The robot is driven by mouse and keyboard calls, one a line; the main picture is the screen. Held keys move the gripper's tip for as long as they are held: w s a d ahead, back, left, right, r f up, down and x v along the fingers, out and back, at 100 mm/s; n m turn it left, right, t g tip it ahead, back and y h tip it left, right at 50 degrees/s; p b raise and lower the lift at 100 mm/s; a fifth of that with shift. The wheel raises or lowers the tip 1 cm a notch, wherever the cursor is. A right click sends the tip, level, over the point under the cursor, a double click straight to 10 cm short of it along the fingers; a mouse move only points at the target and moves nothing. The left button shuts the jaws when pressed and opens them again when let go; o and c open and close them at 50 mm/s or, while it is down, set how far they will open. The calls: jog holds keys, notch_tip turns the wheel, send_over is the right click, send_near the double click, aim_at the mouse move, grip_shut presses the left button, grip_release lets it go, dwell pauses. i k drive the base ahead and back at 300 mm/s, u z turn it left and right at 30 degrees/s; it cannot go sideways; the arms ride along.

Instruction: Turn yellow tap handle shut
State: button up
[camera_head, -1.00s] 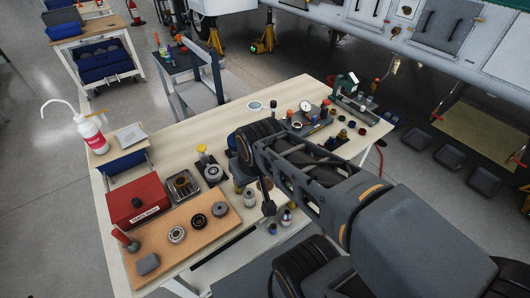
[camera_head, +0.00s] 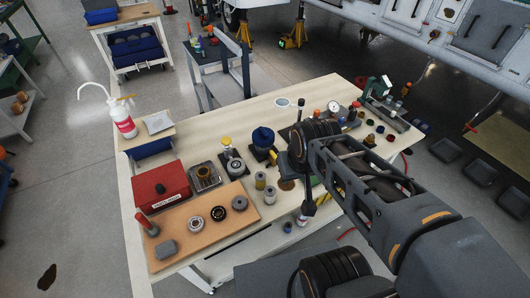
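A small yellow piece (camera_head: 226,141) tops a fitting at the back of the round metal unit on the bench, left of my arm. It may be the yellow tap handle, but it is too small to tell its angle. My gripper (camera_head: 308,207) hangs dark below my wrist over the bench's front part, right of these things. Its fingers are mostly hidden, and I see no contact with anything yellow.
A red box (camera_head: 160,187) and a tan board (camera_head: 183,238) with round parts fill the bench's left end. A white wash bottle (camera_head: 122,118) stands behind. A dial gauge (camera_head: 333,107) and small parts crowd the right end. The bench's back middle (camera_head: 215,120) is clear.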

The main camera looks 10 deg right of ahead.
aim_at(273, 155)
jog(key=k, duration=1)
jog(key=z, duration=1.05)
jog(key=i, duration=0.8)
jog(key=u, duration=0.85)
jog(key=i, duration=0.6)
jog(key=u, duration=0.7)
